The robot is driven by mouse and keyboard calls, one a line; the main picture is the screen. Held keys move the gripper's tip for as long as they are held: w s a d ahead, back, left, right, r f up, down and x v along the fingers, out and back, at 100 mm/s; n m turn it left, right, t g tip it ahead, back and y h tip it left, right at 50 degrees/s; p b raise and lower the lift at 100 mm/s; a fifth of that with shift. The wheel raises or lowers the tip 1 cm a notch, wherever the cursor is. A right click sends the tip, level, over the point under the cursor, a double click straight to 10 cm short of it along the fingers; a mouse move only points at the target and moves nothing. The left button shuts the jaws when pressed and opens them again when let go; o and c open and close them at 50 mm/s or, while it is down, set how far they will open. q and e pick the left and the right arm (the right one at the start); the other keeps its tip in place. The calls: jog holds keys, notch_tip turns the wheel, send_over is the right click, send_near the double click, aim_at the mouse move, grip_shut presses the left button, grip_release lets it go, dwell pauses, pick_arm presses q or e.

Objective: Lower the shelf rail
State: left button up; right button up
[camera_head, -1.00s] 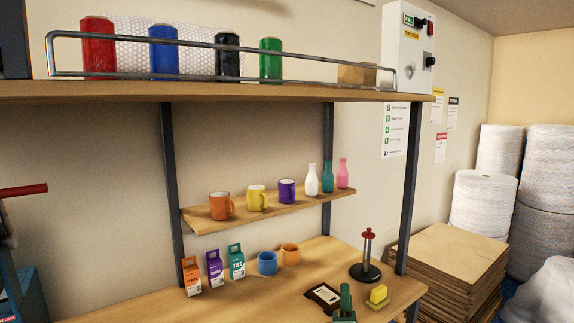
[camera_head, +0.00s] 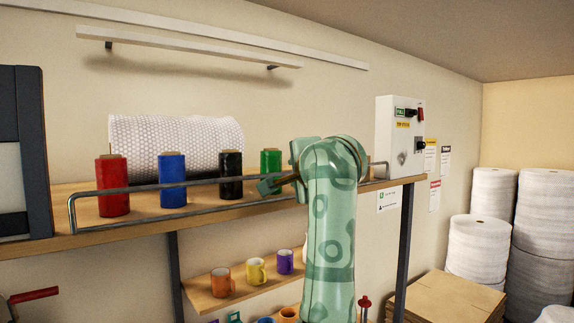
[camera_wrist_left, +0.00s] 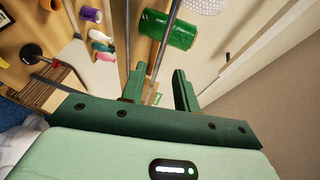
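The shelf rail (camera_head: 150,187) is a thin metal loop along the front edge of the upper wooden shelf (camera_head: 130,235). Its upper bar stands above the shelf edge, in front of the spools. My green left gripper (camera_head: 271,185) is at the rail's right part, beside the green spool (camera_head: 270,162); my arm hides some of the rail. In the left wrist view my gripper (camera_wrist_left: 158,90) has its fingers apart, and a rail bar (camera_wrist_left: 166,45) runs down between them. The green spool (camera_wrist_left: 168,30) lies just beyond the fingertips. My right gripper is out of view.
Red (camera_head: 113,185), blue (camera_head: 172,180) and black (camera_head: 230,175) spools stand behind the rail, with a bubble-wrap roll (camera_head: 175,140) behind them. Mugs (camera_head: 256,270) sit on a lower shelf.

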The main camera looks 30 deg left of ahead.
aim_at(287, 174)
pick_arm(q)
jog(key=p+x, duration=0.3)
jog(key=x, duration=0.5)
jog(key=shift+w+a+f, duration=0.1)
jog(key=shift+w+a, duration=0.1)
jog(key=shift+a, duration=0.05)
grip_shut()
